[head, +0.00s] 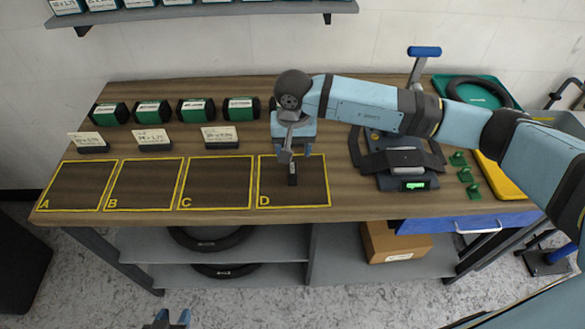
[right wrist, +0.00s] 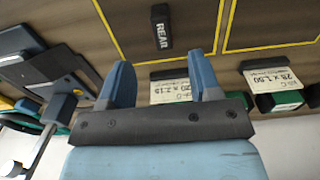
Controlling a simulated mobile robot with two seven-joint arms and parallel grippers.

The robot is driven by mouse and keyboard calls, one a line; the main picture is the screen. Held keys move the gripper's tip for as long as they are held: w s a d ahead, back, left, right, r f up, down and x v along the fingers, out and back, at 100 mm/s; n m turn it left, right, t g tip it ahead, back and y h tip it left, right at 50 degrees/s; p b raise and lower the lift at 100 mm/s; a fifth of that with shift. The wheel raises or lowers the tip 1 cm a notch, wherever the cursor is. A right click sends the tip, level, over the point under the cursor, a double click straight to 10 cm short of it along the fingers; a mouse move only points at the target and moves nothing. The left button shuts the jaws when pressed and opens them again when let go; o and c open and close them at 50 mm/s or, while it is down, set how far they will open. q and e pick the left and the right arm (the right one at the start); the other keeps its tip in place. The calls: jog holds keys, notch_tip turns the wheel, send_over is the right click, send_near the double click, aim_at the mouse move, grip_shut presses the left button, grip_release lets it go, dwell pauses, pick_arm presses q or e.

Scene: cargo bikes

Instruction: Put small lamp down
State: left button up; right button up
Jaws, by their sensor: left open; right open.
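The small lamp (head: 292,174) is a small black block in the yellow-outlined square D (head: 318,180) on the wooden bench. In the right wrist view the lamp (right wrist: 161,28) shows a white "REAR" label and lies beyond the fingertips, apart from them. My right gripper (head: 296,154) is over the back part of square D, just behind the lamp. Its two blue fingers (right wrist: 162,75) are open with nothing between them. My left gripper (head: 172,317) is open and empty, low at the bottom edge of the head view, in front of the bench.
Squares A (head: 75,186), B (head: 143,186) and C (head: 215,183) are empty. Label cards (head: 153,138) and green-black boxes (head: 195,110) stand behind them. A black device with a green display (head: 414,185), green pieces and a yellow tray (head: 500,178) are on the right.

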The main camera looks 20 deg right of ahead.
aim_at(293, 167)
notch_tip(293, 167, down, 4)
jog(key=shift+f, duration=0.15)
jog(key=f+p, duration=0.1)
jog(key=f, duration=0.1)
jog(key=w+f+p, duration=0.1)
jog(key=f, duration=0.2)
jog(key=shift+d+f, duration=0.1)
grip_shut()
